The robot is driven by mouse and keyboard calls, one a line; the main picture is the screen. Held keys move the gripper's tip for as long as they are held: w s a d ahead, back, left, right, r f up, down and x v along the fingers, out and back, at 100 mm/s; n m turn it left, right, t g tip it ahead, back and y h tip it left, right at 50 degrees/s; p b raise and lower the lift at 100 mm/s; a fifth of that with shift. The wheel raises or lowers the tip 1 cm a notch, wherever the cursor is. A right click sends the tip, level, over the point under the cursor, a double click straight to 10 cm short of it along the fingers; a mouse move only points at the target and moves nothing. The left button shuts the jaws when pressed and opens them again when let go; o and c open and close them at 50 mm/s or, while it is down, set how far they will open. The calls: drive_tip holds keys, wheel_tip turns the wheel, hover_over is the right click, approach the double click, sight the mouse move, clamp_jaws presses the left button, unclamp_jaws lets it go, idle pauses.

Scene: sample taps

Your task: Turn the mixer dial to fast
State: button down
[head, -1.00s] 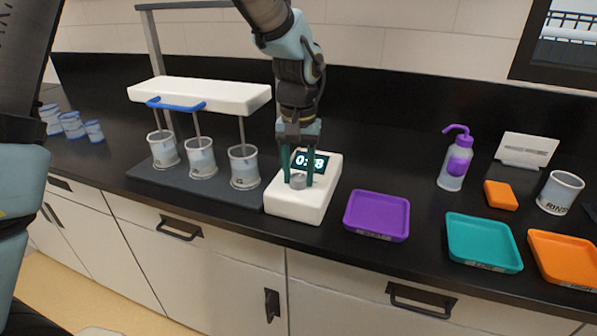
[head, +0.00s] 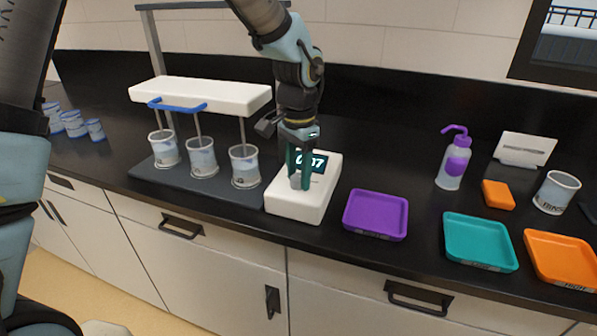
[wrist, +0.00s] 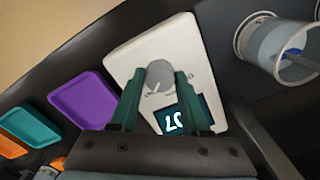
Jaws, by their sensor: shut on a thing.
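The mixer control box is white (head: 316,203), with a dark display (head: 312,163) and a grey dial (wrist: 160,76). In the wrist view the dial sits between my two green fingers, and a light pointer line shows on it. My gripper (head: 300,180) reaches down onto the box and is shut on the dial; in the head view the fingers largely hide it. The display also shows in the wrist view (wrist: 187,117), partly behind a finger, and its digits end in 7. I cannot read any speed marks around the dial.
Left of the box, the mixer stand (head: 200,94) holds stirrers in three cups on a dark base (head: 215,193). To the right are purple (head: 376,216), teal (head: 480,242) and orange (head: 563,259) trays. A wash bottle (head: 453,160) and rinse cup (head: 557,192) stand behind.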

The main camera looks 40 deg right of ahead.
sight(299, 177)
idle(0.5)
drive_tip(key=shift+c, duration=1.9)
unclamp_jaws()
drive_tip(key=shift+r, duration=0.1)
wheel_tip(299, 177, up, 11)
drive_tip(key=b, duration=0.2)
drive_tip(key=shift+f, duration=0.2)
drive_tip(key=shift+s, duration=0.1)
